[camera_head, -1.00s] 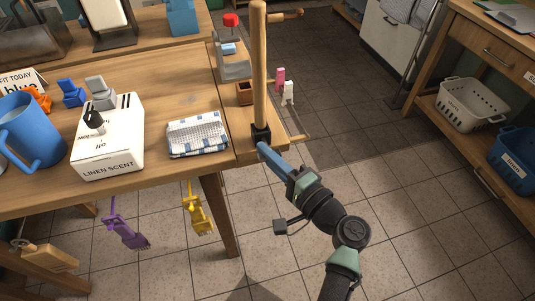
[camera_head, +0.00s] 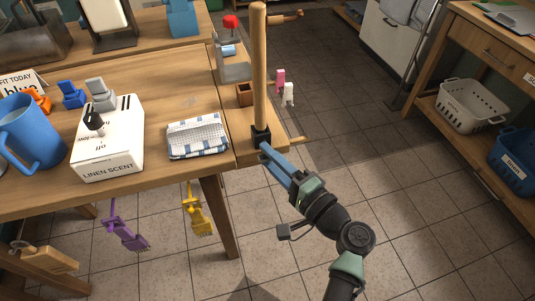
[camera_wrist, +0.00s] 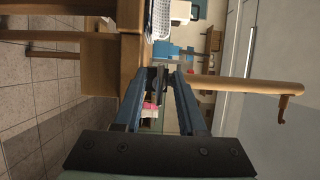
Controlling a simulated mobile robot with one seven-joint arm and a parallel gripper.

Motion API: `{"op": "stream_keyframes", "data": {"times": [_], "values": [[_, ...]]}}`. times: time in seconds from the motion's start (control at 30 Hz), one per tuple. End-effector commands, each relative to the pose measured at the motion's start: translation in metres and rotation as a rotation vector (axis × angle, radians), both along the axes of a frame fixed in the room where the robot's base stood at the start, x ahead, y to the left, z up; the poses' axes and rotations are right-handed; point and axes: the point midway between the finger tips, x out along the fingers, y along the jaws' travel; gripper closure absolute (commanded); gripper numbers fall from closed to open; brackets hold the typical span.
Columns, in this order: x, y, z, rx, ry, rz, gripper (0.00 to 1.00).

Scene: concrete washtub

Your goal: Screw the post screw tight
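The wooden post (camera_head: 259,70) stands upright at the table's right end, in a black holder (camera_head: 261,136) at its foot. It lies sideways in the wrist view (camera_wrist: 245,88). My gripper (camera_head: 264,148) has blue fingers reaching the black holder from the front right. In the wrist view my gripper (camera_wrist: 164,72) shows its fingers apart, with dark parts of the holder between or just beyond the tips. I cannot make out the screw itself or whether the fingertips touch it.
A folded checked cloth (camera_head: 197,136), a white box (camera_head: 108,140) and a blue mug (camera_head: 28,132) are on the table. A metal stand with a red knob (camera_head: 230,22) is behind the post. Purple and yellow clips (camera_head: 197,212) hang at the front edge. The floor at right is clear.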

Motion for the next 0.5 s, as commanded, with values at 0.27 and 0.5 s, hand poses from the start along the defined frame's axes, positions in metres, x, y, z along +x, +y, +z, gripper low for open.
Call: {"op": "stream_keyframes", "data": {"times": [0.27,0.5], "values": [[-0.044,-0.039,0.000,0.001,0.001,-0.007,0.60],[-0.078,-0.068,0.000,0.000,0.000,-0.004,0.60]]}}
